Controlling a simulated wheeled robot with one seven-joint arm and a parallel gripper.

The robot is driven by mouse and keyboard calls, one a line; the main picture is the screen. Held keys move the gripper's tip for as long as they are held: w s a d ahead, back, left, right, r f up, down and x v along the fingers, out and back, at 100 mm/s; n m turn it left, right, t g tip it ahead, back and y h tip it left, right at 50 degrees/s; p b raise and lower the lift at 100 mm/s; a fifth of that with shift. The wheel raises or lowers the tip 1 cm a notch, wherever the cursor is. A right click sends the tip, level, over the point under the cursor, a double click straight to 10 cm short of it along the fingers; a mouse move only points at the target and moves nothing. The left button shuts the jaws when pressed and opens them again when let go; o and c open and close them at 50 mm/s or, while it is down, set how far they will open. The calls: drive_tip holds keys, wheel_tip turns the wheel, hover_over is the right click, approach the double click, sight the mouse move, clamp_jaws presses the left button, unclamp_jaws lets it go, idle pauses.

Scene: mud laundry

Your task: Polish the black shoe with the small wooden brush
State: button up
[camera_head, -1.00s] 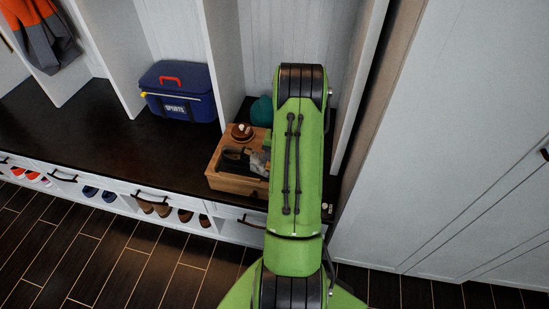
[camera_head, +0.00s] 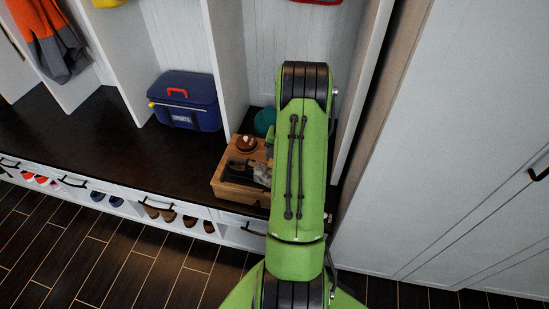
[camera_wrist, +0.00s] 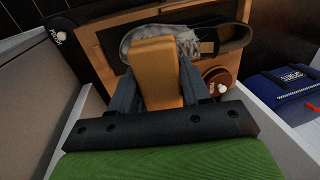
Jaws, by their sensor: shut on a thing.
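My gripper (camera_wrist: 158,85) is shut on the small wooden brush (camera_wrist: 153,70), whose orange-brown wooden body shows between the two dark fingers in the wrist view. A grey, fibrous mass (camera_wrist: 188,38) shows just beyond the wood; I cannot tell whether it is bristles or a cloth. The black shoe (camera_wrist: 236,38) lies beside it, partly hidden behind the brush and the grey mass. Whether the brush touches the shoe is unclear. In the head view, the black shoe (camera_head: 238,172) lies on a wooden box (camera_head: 236,194), and my arm hides the gripper.
A round brown-topped item (camera_head: 246,143) stands on the box behind the shoe. A blue sports bag (camera_head: 185,100) is on the dark bench (camera_head: 120,140) to the left. Cubby walls stand close on both sides. A black item marked "POLISH" (camera_wrist: 60,32) shows in the wrist view.

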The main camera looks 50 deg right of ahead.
drive_tip(key=shift+w+a+f+g+h+b, duration=0.15)
drive_tip(key=shift+w+f+g+b, duration=0.15)
drive_tip(key=shift+f+b, duration=0.75)
drive_tip(key=shift+w+a+f+g+h+b, duration=0.15)
drive_tip(key=shift+f+g+b, duration=0.3)
drive_tip(key=shift+f, duration=1.05)
drive_tip(key=shift+w+a+f+g+h+b, duration=0.1)
drive_tip(key=shift+w+f+g+b, duration=0.2)
drive_tip(key=shift+f+b, duration=0.75)
drive_tip(key=shift+f, duration=0.25)
drive_tip(key=shift+p, duration=0.3)
drive_tip(key=shift+r+p, duration=0.4)
drive_tip(key=shift+r, duration=0.25)
drive_tip(key=shift+s+d, duration=0.25)
drive_tip(key=shift+s, duration=0.15)
